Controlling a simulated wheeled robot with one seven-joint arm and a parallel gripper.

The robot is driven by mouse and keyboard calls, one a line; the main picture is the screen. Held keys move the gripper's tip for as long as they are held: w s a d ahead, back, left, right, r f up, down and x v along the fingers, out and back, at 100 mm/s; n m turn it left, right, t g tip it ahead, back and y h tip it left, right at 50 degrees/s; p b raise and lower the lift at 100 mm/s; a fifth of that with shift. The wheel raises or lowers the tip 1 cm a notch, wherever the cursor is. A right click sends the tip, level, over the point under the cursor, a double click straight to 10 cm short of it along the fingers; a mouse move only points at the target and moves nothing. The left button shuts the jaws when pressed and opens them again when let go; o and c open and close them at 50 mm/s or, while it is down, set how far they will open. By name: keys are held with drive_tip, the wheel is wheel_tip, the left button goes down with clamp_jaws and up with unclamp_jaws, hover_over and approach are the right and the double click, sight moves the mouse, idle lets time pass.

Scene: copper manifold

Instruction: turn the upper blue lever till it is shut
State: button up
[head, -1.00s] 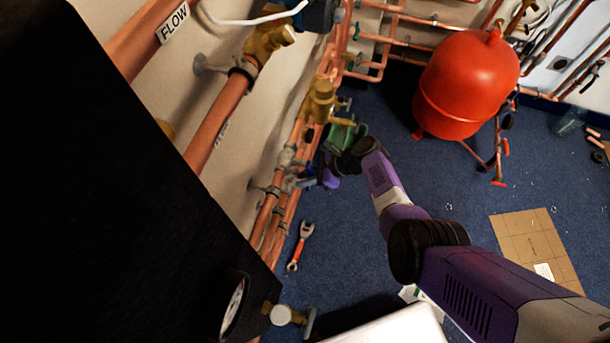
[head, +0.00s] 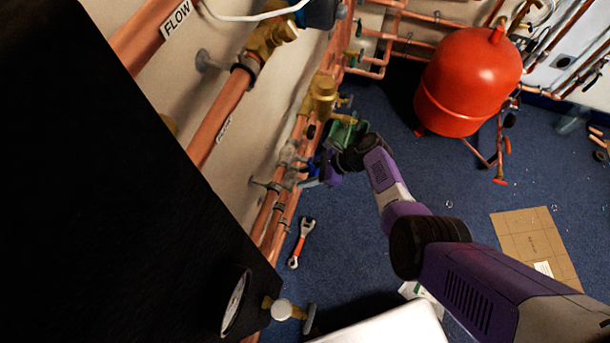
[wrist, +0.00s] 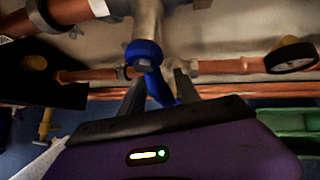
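A blue lever (wrist: 155,86) hangs from a metal valve (wrist: 147,22) on the copper pipework in the wrist view. In the head view the blue lever (head: 311,170) is small and partly covered by my gripper. My gripper (wrist: 160,82) has its two grey fingers on either side of the lever, with the lever's lower part between them. A gap shows on the right side; the left finger is close to the lever, and contact cannot be told. Only one blue lever shows clearly.
Copper pipes (head: 225,105) run along the wall beside my gripper. A brass valve (head: 322,95) and a green object (head: 346,132) are close by. A wrench (head: 301,243) lies on the blue floor. A red tank (head: 468,85) stands behind, and a black panel (head: 100,200) blocks the left.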

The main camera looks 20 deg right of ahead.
drive_tip(key=p+v, duration=0.2)
drive_tip(key=v, duration=0.5)
drive_tip(key=shift+s+p, duration=0.15)
drive_tip(key=shift+p, duration=0.25)
drive_tip(key=shift+d, duration=0.2)
